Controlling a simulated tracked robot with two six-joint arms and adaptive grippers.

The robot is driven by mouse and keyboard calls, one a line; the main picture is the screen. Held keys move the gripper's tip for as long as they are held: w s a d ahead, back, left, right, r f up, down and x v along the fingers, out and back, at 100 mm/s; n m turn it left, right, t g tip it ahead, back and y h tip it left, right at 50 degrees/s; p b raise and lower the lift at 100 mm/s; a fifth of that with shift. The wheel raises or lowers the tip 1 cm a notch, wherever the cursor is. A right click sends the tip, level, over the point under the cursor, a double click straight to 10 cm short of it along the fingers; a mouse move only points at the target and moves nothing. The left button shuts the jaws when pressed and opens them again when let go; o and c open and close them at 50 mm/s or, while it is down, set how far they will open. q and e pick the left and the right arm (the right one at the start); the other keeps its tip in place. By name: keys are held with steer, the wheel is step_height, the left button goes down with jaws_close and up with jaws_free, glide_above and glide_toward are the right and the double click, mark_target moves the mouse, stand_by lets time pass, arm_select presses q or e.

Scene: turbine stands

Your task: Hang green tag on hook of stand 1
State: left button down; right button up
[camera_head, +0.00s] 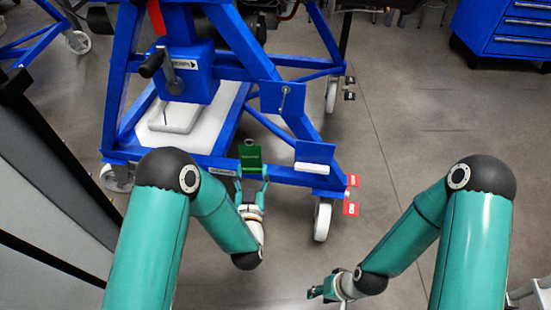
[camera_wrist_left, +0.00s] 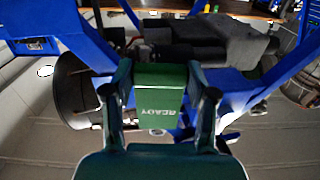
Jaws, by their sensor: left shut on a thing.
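The green tag (camera_head: 251,156) is upright in my left gripper (camera_head: 252,180), in front of the lower crossbar of the blue stand (camera_head: 205,160). In the left wrist view the tag (camera_wrist_left: 160,92) sits between the two fingers of the left gripper (camera_wrist_left: 160,105), and its word READY reads upside down. A small metal hook-like piece (camera_head: 284,97) is on a square blue plate of the stand, up and right of the tag. The tag is apart from it. The stand's number cannot be read. My right gripper (camera_head: 325,291) is low at the front; its fingers are too small to judge.
A blue drawer cabinet (camera_head: 510,30) stands at back right.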

arm_select(q)
steer(key=shift+w+d+r+b, duration=0.1)
steer(key=shift+d+b, duration=0.1)
steer(key=shift+b, duration=0.1)
steer(key=w+d+r+m+h+b, duration=0.2)
steer(key=w+d+r+h+b, duration=0.1)
steer(key=d+r+b, duration=0.2)
steer(key=shift+w+d+r, duration=0.4)
steer(key=shift+d+r, duration=0.2)
steer(key=shift+d, duration=0.4)
steer(key=shift+r+b, duration=0.1)
steer(key=shift+b, duration=0.2)
